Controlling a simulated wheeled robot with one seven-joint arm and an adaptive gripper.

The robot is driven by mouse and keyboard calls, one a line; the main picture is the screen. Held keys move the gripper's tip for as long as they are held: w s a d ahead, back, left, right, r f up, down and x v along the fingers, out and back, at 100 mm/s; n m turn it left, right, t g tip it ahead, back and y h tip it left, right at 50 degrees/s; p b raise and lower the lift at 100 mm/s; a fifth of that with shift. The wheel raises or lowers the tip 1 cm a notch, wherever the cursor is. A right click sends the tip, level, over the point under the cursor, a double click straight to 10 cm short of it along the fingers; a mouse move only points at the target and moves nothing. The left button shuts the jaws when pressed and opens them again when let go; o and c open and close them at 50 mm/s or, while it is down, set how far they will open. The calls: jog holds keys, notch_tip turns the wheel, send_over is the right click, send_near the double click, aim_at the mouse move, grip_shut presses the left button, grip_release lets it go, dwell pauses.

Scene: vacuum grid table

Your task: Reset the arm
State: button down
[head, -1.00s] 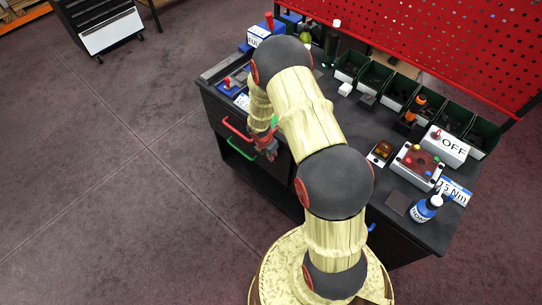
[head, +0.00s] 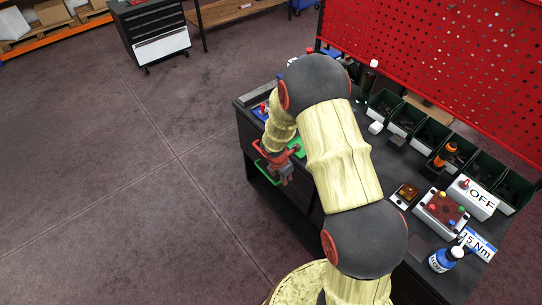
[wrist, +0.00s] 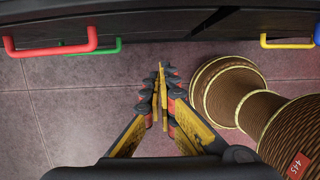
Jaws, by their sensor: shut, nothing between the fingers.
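My arm reaches out from the bottom of the head view over the front of the dark workbench (head: 403,245). My gripper (head: 287,182) hangs in front of the drawers on the bench's left side, pointing down. In the wrist view my gripper (wrist: 162,85) has its yellow and black fingers together, with nothing between them. Below the fingertips is bare floor. The fingers are apart from the bench front.
A red handle (wrist: 50,48), a green handle (wrist: 106,48) and a yellow handle (wrist: 286,42) stick out from the bench front. Floor left of the bench is clear.

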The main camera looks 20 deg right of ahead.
jog(key=s+a+r+m+g, duration=0.1)
jog(key=s+r+m+g, duration=0.1)
jog(key=s+r+m, duration=0.65)
jog(key=s+a+r+m+t+y+b, duration=0.1)
jog(key=s+a+r+m+t+b, duration=0.1)
jog(key=r, duration=0.6)
jog(key=s+a+r+m+t+y+b, duration=0.1)
jog(key=s+a+r+m+t+b, duration=0.1)
jog(key=s+a+r+m, duration=0.3)
jog(key=s+a+r+m+t+b, duration=0.2)
jog(key=s+r+m, duration=0.3)
jog(key=s+r, duration=0.3)
notch_tip(320, 180, up, 4)
jog(key=shift+a+r+m+t+y+b, duration=0.1)
jog(key=shift+a+m+t+y+b, duration=0.3)
jog(key=shift+a, duration=0.35)
